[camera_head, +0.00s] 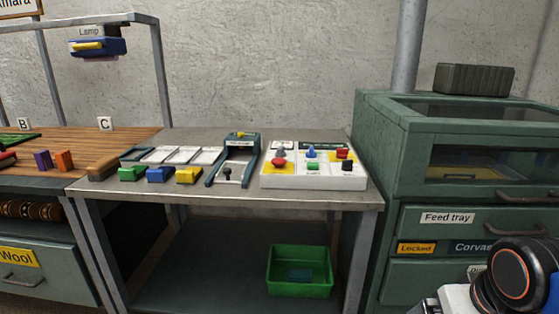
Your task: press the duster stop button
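A white control panel (300,182) sits at the right end of the grey metal table. The labels are too small to read, so I cannot tell which one is the duster stop button. Part of my arm shows at the lower right, apart from the panel. My gripper is not in view.
A green machine (379,139) with a "Feed tray" drawer stands right of the table (215,196). A dark lever device (241,147) and coloured blocks lie left of the panel. A green bin (300,252) sits on the lower shelf.

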